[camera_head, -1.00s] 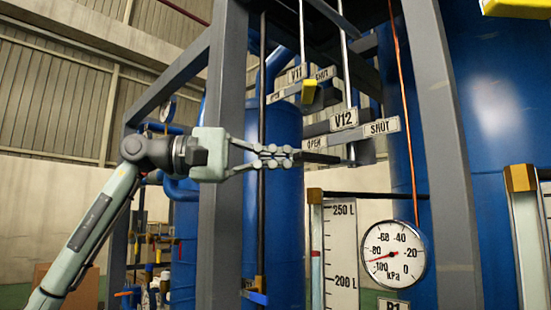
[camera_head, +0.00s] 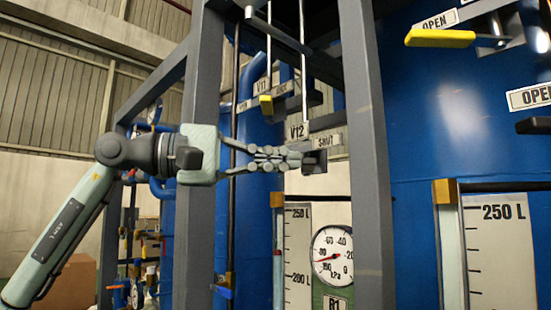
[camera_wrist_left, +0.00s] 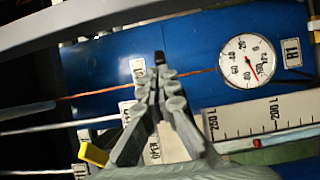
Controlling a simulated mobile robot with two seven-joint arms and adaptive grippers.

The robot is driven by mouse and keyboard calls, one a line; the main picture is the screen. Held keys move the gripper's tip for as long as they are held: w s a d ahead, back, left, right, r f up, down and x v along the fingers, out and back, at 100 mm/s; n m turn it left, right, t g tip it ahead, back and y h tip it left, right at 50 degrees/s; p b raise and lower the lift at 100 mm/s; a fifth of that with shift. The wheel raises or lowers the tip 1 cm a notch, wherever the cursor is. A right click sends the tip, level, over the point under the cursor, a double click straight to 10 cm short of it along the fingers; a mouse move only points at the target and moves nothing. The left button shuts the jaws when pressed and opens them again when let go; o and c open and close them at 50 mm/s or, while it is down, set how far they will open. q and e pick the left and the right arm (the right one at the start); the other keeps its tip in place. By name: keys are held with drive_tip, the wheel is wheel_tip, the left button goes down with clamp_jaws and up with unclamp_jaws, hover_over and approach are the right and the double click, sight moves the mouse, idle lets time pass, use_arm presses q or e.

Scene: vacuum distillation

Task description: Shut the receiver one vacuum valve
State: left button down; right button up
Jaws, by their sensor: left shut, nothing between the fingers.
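The V12 valve stands at the centre of the head view, with its V12 label (camera_head: 297,130) and SHUT plate (camera_head: 326,141) showing. A dark handle (camera_head: 317,161) hangs below the plate, looking short from this angle. My left gripper (camera_head: 300,158) is shut and empty, its fingertips at the handle; I cannot tell whether they touch. The gripper hides the OPEN side of the plate in the head view. In the left wrist view the gripper (camera_wrist_left: 160,72) reaches up across the picture, and the OPEN plate (camera_wrist_left: 153,150) lies partly behind it. My right gripper is out of view.
The V11 valve's yellow handle (camera_head: 266,104) is just up and left. A grey frame post (camera_head: 366,150) stands close right of the gripper, another post (camera_head: 201,230) behind the arm. Gauge R1 (camera_head: 332,256) is below. Another yellow handle (camera_head: 440,38) is at upper right.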

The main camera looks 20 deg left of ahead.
use_arm(q)
drive_tip(key=shift+d, duration=0.6)
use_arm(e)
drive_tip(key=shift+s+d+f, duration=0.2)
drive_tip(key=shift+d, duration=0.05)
use_arm(q)
drive_tip(key=shift+s+d, duration=0.1)
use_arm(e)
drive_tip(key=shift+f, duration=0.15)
use_arm(q)
drive_tip(key=shift+f, duration=0.1)
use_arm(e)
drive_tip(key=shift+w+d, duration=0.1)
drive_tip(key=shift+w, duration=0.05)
